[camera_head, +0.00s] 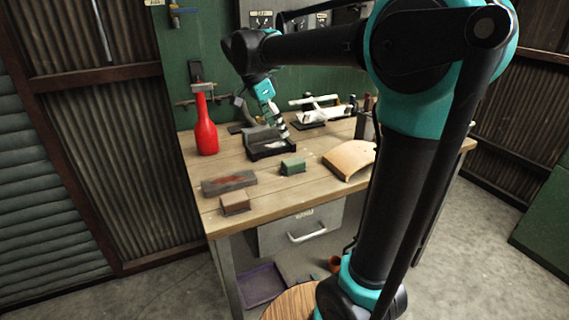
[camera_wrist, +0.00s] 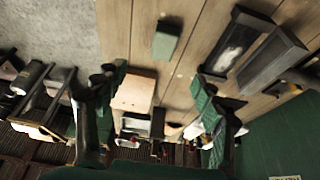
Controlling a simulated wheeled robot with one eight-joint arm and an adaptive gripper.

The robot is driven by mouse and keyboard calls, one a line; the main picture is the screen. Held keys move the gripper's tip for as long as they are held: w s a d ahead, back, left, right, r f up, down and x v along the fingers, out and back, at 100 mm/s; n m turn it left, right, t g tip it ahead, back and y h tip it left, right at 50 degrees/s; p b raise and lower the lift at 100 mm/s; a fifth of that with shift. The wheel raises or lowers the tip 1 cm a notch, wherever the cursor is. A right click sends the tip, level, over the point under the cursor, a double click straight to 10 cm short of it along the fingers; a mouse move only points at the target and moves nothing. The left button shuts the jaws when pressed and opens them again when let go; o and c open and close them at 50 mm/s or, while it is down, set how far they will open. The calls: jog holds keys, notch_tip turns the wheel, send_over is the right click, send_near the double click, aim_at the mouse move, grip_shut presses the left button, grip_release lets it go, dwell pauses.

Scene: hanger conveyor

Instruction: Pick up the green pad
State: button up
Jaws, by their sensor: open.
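The green pad (camera_head: 293,165) is a small block lying on the wooden workbench, near the middle of its top. It also shows in the wrist view (camera_wrist: 167,40), at the upper middle, apart from both fingers. My gripper (camera_head: 263,117) hangs over the back of the bench, above and behind the pad, near a dark tray. In the wrist view my gripper (camera_wrist: 156,80) has its two green-tipped fingers spread wide, with nothing held between them.
The dark tray (camera_head: 272,153) with a grey block stands behind the pad. A curved tan piece (camera_head: 349,158) lies to its right. A long stone (camera_head: 229,183) and a brown block (camera_head: 235,204) lie front left.

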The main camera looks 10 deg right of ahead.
send_near(293, 161)
jog(key=x, duration=0.5)
jog(key=shift+s+f, duration=0.2)
jog(key=shift+w+x, duration=0.15)
jog(key=shift+x, duration=1.2)
jog(key=shift+w+x, duration=0.15)
jog(key=shift+x, duration=1.2)
jog(key=shift+d+r, duration=0.1)
jog(key=shift+c, duration=0.3)
jog(key=c, duration=1.2)
